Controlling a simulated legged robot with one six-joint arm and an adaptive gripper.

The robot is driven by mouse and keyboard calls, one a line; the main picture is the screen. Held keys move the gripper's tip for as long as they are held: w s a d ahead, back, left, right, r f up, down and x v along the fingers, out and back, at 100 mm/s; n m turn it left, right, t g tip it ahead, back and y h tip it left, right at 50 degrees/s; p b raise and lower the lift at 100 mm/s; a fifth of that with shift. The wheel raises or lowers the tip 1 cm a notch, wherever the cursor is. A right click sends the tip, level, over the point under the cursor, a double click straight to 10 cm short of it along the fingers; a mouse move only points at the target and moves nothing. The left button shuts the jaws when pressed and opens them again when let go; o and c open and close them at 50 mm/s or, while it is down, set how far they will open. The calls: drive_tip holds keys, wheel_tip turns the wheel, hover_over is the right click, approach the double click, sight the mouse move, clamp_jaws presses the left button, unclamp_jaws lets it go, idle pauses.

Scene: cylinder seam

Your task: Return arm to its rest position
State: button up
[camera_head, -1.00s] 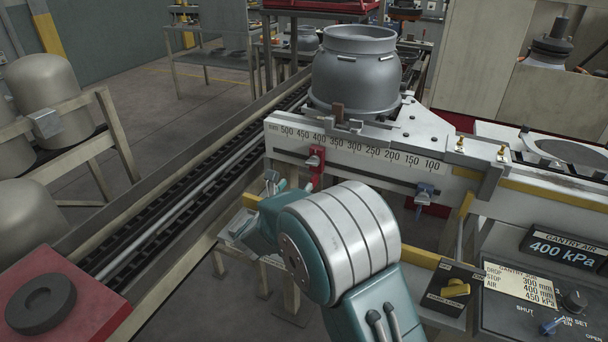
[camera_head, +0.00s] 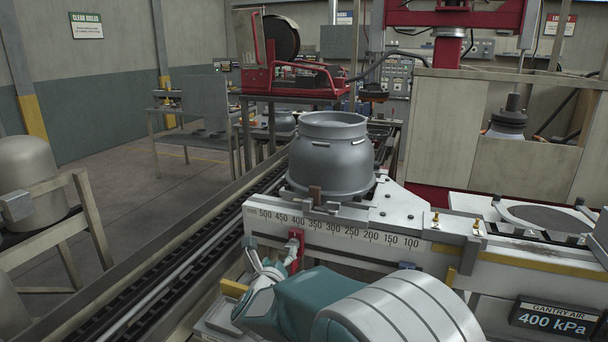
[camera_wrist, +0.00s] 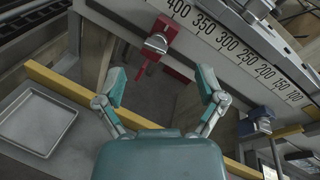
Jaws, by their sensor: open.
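My gripper (camera_wrist: 161,84) is open and empty in the wrist view, with its two teal-padded fingers spread apart. Between and beyond the fingers is an open gap below the scale beam. In the head view my gripper (camera_head: 268,262) is low, just in front of the scale beam (camera_head: 340,235). My teal and silver arm reaches in from the bottom right. A red slider with a grey knob (camera_wrist: 157,42) sits on the beam ahead of the fingers. It also shows in the head view (camera_head: 294,246), partly behind the gripper.
A grey vessel (camera_head: 331,160) stands on the fixture above the beam. A blue clamp (camera_wrist: 258,122) is right of the fingers, and a metal tray (camera_wrist: 37,122) is left. A conveyor (camera_head: 150,285) runs along the left. A pressure display (camera_head: 553,317) reads 400 kPa.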

drive_tip(key=s+d+r+n+g+y, duration=0.25)
drive_tip(key=s+d+r+n, duration=0.2)
drive_tip(key=n, duration=0.35)
drive_tip(key=s+d+r+n+g+y, duration=0.2)
drive_tip(key=s+d+r+n+y, duration=0.15)
drive_tip(key=s+n, duration=0.4)
drive_tip(key=s+d+f+n+g+h, duration=0.2)
drive_tip(key=s+d+n, duration=0.5)
drive_tip(key=s, duration=0.4)
drive_tip(key=s+d+f+n+g+h, duration=0.2)
drive_tip(key=s+d+f+n+g, duration=0.1)
drive_tip(key=s+d+n, duration=0.4)
drive_tip(key=s+n+g, duration=0.1)
drive_tip(key=s+n, duration=0.1)
drive_tip(key=s, duration=0.2)
drive_tip(key=shift+s+d+f, duration=0.15)
drive_tip(key=shift+s+d, duration=0.05)
drive_tip(key=shift+s, duration=0.05)
